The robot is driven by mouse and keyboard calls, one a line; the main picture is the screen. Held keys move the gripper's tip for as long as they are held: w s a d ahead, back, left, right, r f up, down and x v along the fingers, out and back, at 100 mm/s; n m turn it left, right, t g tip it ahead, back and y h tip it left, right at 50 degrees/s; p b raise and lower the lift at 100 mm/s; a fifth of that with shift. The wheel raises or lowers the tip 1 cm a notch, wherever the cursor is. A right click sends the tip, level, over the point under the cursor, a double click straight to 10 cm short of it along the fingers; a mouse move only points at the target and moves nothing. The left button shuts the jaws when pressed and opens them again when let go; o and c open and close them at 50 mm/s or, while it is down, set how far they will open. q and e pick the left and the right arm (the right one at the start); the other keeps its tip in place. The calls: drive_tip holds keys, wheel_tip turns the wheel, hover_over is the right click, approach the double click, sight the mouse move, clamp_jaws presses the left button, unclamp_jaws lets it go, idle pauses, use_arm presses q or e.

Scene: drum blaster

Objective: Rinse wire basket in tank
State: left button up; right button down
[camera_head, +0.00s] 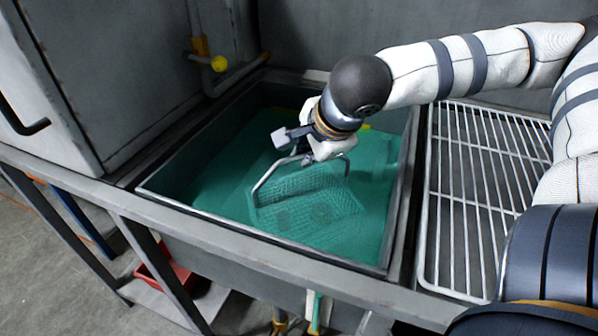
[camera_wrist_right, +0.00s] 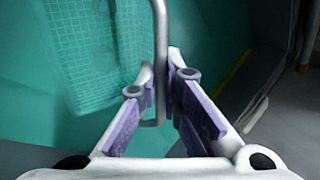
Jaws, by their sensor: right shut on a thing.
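The wire basket (camera_head: 315,205) is down in the green liquid of the tank (camera_head: 219,234), and its mesh shows through the surface. Its metal handle (camera_head: 268,177) rises out of the liquid. My right gripper (camera_head: 312,154) is over the middle of the tank, shut on the handle. In the right wrist view the handle bar (camera_wrist_right: 161,60) passes between the fingers of the gripper (camera_wrist_right: 161,84), and the basket mesh (camera_wrist_right: 90,50) lies beyond at upper left. Two dark round patches show in the basket; I cannot tell what they are. My left gripper is not in view.
A wire rack (camera_head: 480,190) lies right of the tank. A grey cabinet (camera_head: 110,70) stands to the left, with a yellow-knobbed valve (camera_head: 219,63) behind the tank. A red bin (camera_head: 168,272) sits on the lower shelf. The tank's raised rim surrounds the basket.

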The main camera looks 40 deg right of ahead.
drive_tip(key=shift+f, duration=0.1)
idle(0.5)
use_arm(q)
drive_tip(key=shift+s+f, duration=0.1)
use_arm(e)
drive_tip(key=shift+f, duration=0.75)
drive_tip(key=shift+r, duration=0.1)
drive_tip(key=shift+r+p, duration=0.65)
drive_tip(key=shift+r, duration=0.25)
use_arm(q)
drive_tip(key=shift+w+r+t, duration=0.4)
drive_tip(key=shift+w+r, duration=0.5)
use_arm(e)
drive_tip(key=shift+f, duration=0.15)
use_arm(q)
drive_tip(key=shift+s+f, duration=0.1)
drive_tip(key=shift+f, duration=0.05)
use_arm(e)
drive_tip(key=shift+f, duration=0.85)
